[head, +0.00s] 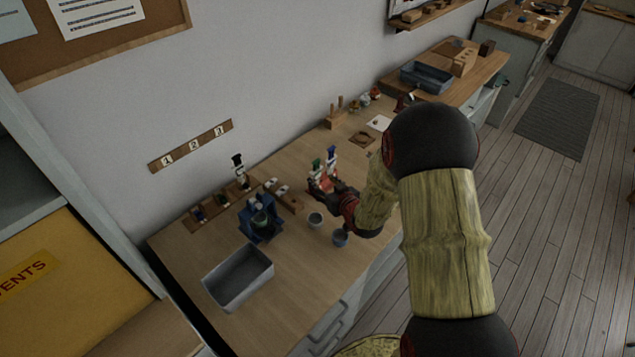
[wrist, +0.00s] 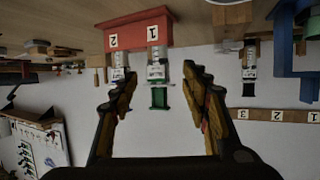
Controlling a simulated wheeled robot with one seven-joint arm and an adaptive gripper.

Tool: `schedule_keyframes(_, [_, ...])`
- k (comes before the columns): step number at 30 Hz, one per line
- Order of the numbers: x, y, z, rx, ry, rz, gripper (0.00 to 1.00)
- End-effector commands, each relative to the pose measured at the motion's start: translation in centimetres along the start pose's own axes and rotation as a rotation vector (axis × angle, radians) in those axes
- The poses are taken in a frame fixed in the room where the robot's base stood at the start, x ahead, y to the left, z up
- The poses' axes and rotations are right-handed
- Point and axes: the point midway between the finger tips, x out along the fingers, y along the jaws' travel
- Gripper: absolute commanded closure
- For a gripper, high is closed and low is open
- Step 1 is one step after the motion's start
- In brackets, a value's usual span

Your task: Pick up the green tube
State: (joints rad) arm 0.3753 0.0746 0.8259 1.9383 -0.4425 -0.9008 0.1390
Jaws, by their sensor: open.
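The green tube (head: 316,165) has a green top and a white label and stands upright in the red rack (head: 320,184). In the wrist view, which is upside down, the green tube (wrist: 158,96) sits at slot 1 of the red rack (wrist: 138,30). A blue-topped tube (wrist: 119,75) is at slot 2. My gripper (wrist: 160,72) is open, and the green tube shows between its fingers with gaps on both sides. The left finger overlaps the blue-topped tube in the picture. In the head view my gripper (head: 340,196) is beside the rack and partly hides it.
A blue stand (head: 262,228) holds a dark green item left of the rack. A grey bin (head: 238,275) is at the front left. Wooden holders (head: 208,208) line the wall. The table's front middle is clear.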

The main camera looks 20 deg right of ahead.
Motion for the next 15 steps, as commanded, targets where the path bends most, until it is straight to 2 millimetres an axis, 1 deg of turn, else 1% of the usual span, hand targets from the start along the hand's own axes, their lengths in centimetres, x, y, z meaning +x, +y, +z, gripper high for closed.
schedule_keyframes(1, [0.7, -0.1, 0.1, -0.001, 0.000, -0.001, 0.54])
schedule_keyframes(5, [1.9, 0.0, 0.3, 0.000, -0.001, -0.001, 0.54])
schedule_keyframes(12, [5.2, 0.3, 0.6, 0.000, -0.001, 0.000, 0.54])
schedule_keyframes(15, [6.1, 0.3, 0.5, 0.000, -0.001, 0.000, 0.54])
